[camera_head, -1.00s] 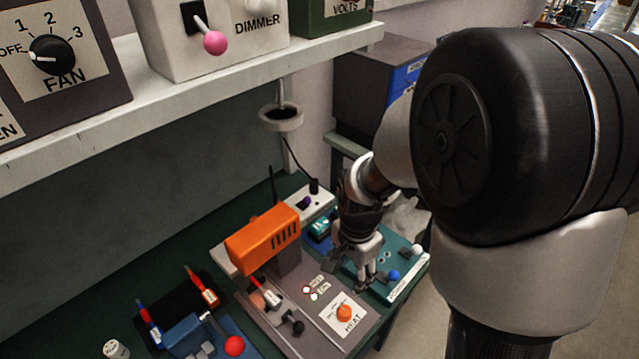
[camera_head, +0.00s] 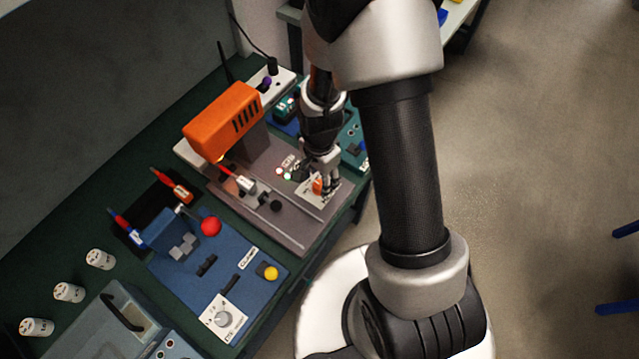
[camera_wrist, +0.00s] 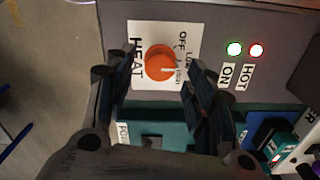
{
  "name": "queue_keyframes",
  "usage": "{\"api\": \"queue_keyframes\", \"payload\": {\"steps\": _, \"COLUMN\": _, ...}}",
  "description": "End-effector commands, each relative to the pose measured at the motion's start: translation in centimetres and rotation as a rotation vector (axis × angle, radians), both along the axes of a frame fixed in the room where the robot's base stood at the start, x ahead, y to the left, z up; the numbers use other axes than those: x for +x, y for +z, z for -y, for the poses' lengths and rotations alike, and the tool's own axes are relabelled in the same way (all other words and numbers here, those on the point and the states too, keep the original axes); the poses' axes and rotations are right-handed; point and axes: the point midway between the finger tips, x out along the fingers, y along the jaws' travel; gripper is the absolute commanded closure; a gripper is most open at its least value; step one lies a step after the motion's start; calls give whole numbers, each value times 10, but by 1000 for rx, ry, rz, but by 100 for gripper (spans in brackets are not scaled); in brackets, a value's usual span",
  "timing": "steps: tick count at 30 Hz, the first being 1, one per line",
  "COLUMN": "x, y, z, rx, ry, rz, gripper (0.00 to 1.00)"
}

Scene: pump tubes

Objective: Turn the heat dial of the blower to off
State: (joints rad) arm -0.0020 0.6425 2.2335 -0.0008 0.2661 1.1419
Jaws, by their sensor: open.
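The orange heat dial (camera_wrist: 160,63) sits on a white HEAT plate (camera_wrist: 140,35) on the blower's grey base. In the wrist view its pale pointer mark faces right, away from the OFF print, towards the other setting labels; the exact setting is hard to read. My gripper (camera_wrist: 160,82) is open and empty, with one finger on each side of the dial; I cannot tell whether either touches it. In the head view my gripper (camera_head: 326,186) is down at the dial (camera_head: 317,186), partly covering it. The orange blower body (camera_head: 222,120) stands behind on the same base.
A green ON light (camera_wrist: 234,48) and a red HOT light (camera_wrist: 257,50) appear lit beside the dial. A blue device (camera_head: 225,255) with a red ball lever is to the left, and a teal device (camera_head: 355,140) is beyond.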

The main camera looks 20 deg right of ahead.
Motion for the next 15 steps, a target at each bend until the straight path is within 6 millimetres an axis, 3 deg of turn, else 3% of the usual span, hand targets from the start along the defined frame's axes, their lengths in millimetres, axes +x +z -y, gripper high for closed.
{"api": "queue_keyframes", "payload": {"steps": 6, "x": 0, "y": -22, "z": 0, "rx": 0, "ry": 0, "rz": -1, "gripper": 50}}
{"api": "queue_keyframes", "payload": {"steps": 15, "x": 0, "y": -24, "z": 0, "rx": 0, "ry": 0, "rz": 1, "gripper": 50}}
